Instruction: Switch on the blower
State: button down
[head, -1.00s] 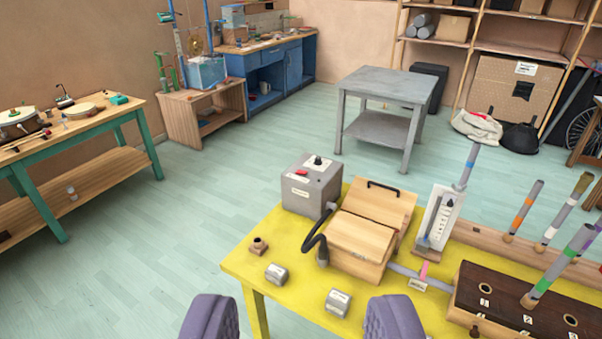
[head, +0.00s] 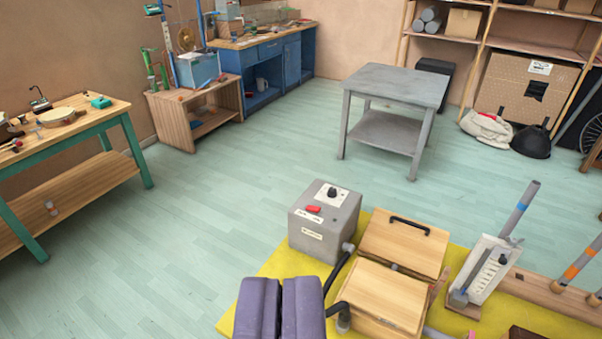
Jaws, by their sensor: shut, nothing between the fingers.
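The blower (head: 324,222) is a grey metal box at the back left of the yellow table (head: 283,262). Its top carries a round black knob (head: 332,193) and a red switch (head: 314,209), with small white labels beside them. A black hose (head: 335,273) runs from the box toward the wooden bellows box (head: 388,290). My gripper (head: 280,285) is in the lower middle of the head view, its two purple fingers together and empty. It appears in front of the blower, apart from it, and hides part of the yellow table.
A gauge stand with a tube (head: 483,268) stands right of the wooden box. Several striped tubes rise from a wooden rail at the right. A grey side table (head: 398,88) is behind. The floor left of the yellow table is clear.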

aim_at(315, 209)
jog(key=i+j, duration=0.15)
jog(key=i, duration=0.6)
jog(key=i+j+u, duration=0.1)
jog(key=i, duration=0.65)
